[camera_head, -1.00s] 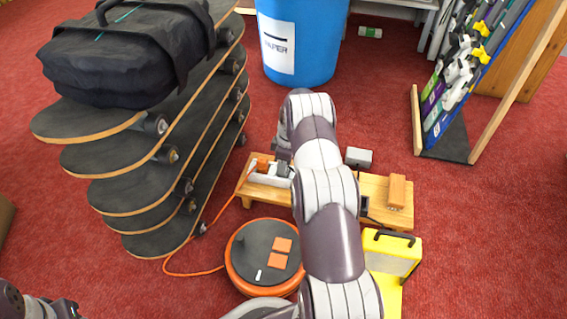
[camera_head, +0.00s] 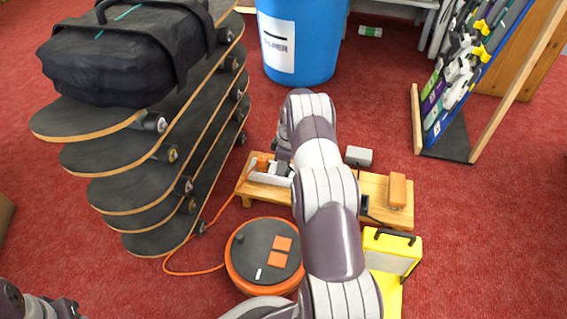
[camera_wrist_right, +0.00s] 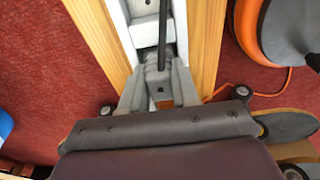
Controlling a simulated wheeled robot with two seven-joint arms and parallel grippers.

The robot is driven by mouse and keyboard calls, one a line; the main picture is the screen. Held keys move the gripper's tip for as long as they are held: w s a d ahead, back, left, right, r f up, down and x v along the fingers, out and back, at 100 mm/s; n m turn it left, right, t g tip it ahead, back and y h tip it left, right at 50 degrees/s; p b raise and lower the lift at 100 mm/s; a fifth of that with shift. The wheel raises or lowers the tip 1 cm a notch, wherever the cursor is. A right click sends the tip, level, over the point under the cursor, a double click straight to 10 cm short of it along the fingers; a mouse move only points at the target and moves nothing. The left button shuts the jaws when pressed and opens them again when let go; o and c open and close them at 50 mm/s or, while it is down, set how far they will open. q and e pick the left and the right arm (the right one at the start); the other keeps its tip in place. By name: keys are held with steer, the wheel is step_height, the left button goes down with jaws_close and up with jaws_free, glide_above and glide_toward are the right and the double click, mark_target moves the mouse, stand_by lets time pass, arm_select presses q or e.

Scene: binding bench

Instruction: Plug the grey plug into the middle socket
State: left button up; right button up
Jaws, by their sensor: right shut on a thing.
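My right arm reaches across the head view to a low wooden bench (camera_head: 380,190). My right gripper (camera_head: 283,168) is at the bench's left end, over a white socket strip (camera_head: 262,179). In the right wrist view my right gripper (camera_wrist_right: 158,92) is shut on the grey plug (camera_wrist_right: 158,77), with a black cable (camera_wrist_right: 163,30) running from it along the strip (camera_wrist_right: 143,30). The gripper and plug hide the sockets beneath, so I cannot tell which socket the plug is at or whether it is seated. Part of my left arm shows at the lower left; its gripper is not visible.
An orange cable reel (camera_head: 262,255) stands in front of the bench, its orange cable running to the strip's left end. A skateboard stack (camera_head: 150,190) with a black bag stands left. A yellow lamp (camera_head: 393,255) stands front right, and a blue bin (camera_head: 300,40) behind.

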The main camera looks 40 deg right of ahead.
mark_target(288, 172)
steer(key=shift+f, duration=0.25)
stand_by(0.4)
steer(key=o, duration=1)
steer(key=shift+o, duration=0.2)
step_height(288, 172, up, 13)
steer(key=s+d+p, duration=0.1)
steer(key=p, duration=0.7)
steer(key=shift+s+f+p, duration=0.15)
steer(key=shift+f+p, duration=0.05)
steer(key=shift+p, duration=0.1)
